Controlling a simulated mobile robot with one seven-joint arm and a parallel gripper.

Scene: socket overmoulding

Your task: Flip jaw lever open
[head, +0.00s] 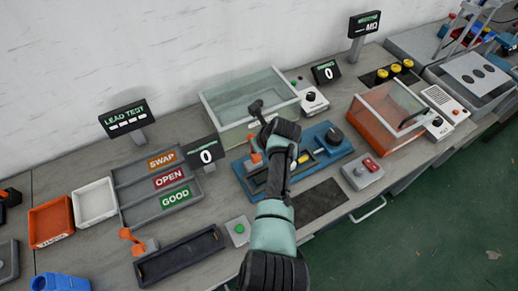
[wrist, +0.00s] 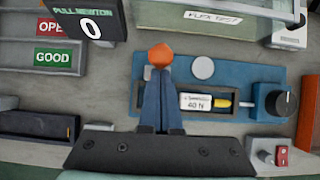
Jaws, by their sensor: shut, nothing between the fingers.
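The blue jaw fixture (head: 331,160) sits on the bench in the head view, partly hidden by my arm. It also shows in the wrist view (wrist: 245,75). The jaw lever's orange end (wrist: 161,55) stands at the fixture's left part; orange also shows in the head view (head: 254,156). My gripper (wrist: 157,74) is shut and empty, its fingers pointing at the orange end. The fingertips overlap its lower edge in the picture; I cannot tell whether they touch. The rest of the lever is hidden behind the fingers.
A black dial (wrist: 281,104) and a block marked 40 N (wrist: 196,101) are on the fixture. A display reading 0 (wrist: 90,22) stands at upper left. A switch box (head: 362,173) is at right. A clear-lidded bin (head: 235,94) stands behind.

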